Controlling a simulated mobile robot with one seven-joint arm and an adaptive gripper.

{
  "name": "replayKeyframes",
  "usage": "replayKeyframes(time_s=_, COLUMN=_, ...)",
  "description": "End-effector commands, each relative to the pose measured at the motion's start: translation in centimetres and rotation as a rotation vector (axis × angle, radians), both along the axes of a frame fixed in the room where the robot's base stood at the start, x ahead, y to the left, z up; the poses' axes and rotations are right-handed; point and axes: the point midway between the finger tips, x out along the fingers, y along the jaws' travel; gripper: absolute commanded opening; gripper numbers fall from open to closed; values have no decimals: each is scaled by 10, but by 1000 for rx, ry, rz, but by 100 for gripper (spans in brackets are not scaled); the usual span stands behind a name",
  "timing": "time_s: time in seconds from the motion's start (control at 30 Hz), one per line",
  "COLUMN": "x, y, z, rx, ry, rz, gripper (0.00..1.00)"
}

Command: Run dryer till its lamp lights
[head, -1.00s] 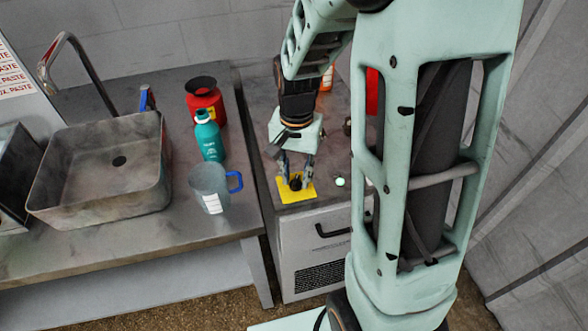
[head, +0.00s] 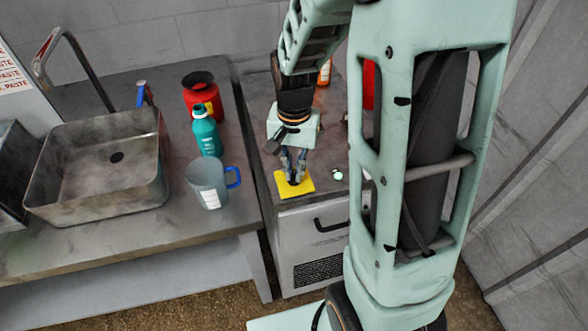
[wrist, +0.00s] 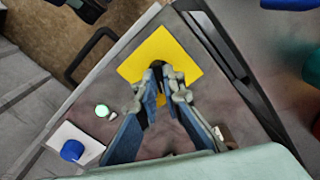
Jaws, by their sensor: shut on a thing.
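The dryer appears to be the grey cabinet (head: 318,240) with a dark bar handle, right of the bench. A yellow plate (head: 307,187) lies on its top near the front edge, with a small black knob at its middle, mostly hidden by the fingers. My gripper (head: 295,180) points down and is shut on the black knob (wrist: 157,67); the wrist view shows the yellow plate (wrist: 155,45) around the fingertips. A round lamp (head: 338,175) to the right of the plate is pale green and looks bright; it also shows in the wrist view (wrist: 102,110).
A blue button (wrist: 72,150) on a white plate is near the lamp in the wrist view. On the bench stand a grey mug (head: 207,184), a teal bottle (head: 207,135), a red container (head: 201,98) and a metal basin (head: 100,170). My arm hides the cabinet's right part.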

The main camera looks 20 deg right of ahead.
Motion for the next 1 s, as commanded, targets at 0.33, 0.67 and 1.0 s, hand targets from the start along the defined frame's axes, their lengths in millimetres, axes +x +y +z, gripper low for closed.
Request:
replayKeyframes(time_s=0.33, x=0, y=0, z=0, rx=0, ry=-1, rz=236, gripper=0)
replayKeyframes(time_s=0.67, x=0, y=0, z=1, rx=0, ry=-1, rz=549, gripper=0)
replayKeyframes(time_s=1.0, x=1, y=0, z=1, rx=0, ry=-1, rz=829, gripper=0)
